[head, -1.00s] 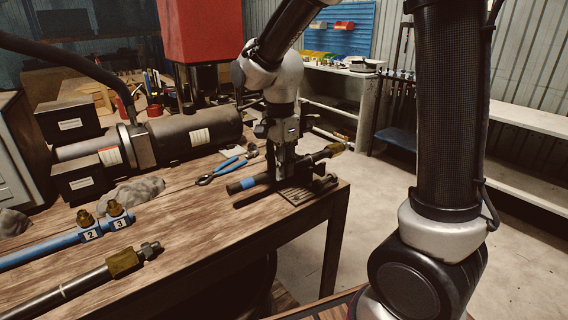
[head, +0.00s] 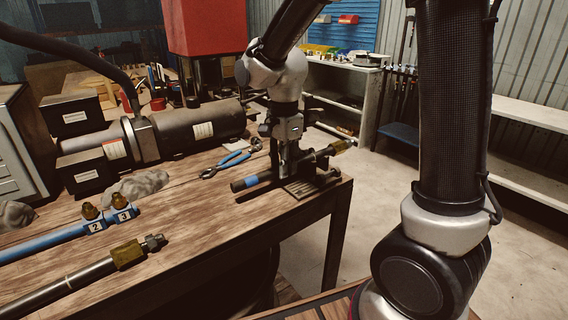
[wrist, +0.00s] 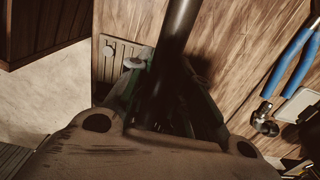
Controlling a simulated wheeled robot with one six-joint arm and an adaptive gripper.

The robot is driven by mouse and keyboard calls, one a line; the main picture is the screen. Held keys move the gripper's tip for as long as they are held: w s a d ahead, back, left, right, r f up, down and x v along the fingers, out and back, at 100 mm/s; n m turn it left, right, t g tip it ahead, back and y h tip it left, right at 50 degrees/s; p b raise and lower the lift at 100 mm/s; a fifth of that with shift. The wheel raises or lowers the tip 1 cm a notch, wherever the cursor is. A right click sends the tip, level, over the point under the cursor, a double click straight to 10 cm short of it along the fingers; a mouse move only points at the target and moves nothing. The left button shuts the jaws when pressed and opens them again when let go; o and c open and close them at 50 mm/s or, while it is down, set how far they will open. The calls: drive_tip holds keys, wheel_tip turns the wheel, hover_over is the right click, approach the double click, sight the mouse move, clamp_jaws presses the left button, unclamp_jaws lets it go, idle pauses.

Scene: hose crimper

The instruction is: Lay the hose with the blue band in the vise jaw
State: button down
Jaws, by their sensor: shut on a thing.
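The hose with the blue band is a dark tube with a blue band (head: 251,181) near its left end and a brass fitting (head: 342,145) at its right end. It lies across the near right corner of the bench. My gripper (head: 287,172) points down and is shut on the hose's middle. In the wrist view the dark hose (wrist: 181,28) runs up from between my fingers. The vise (head: 325,177) is a dark, low fixture at the bench corner, directly under and beside the hose. My gripper partly hides it, so I cannot tell whether the hose rests in its jaw.
Blue-handled pliers (head: 232,159) lie just behind the hose. A second hose with a brass end (head: 127,255) and a blue bar with numbered fittings (head: 95,225) lie at the left. The bench's right edge is close to the vise.

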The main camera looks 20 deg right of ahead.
drive_tip(key=c, duration=1.2)
unclamp_jaws()
wheel_tip(320, 180, up, 12)
drive_tip(key=s+d+n+t, duration=0.4)
drive_tip(key=s+d+n, duration=1)
drive_tip(key=s, duration=0.5)
drive_tip(key=shift+d, duration=0.5)
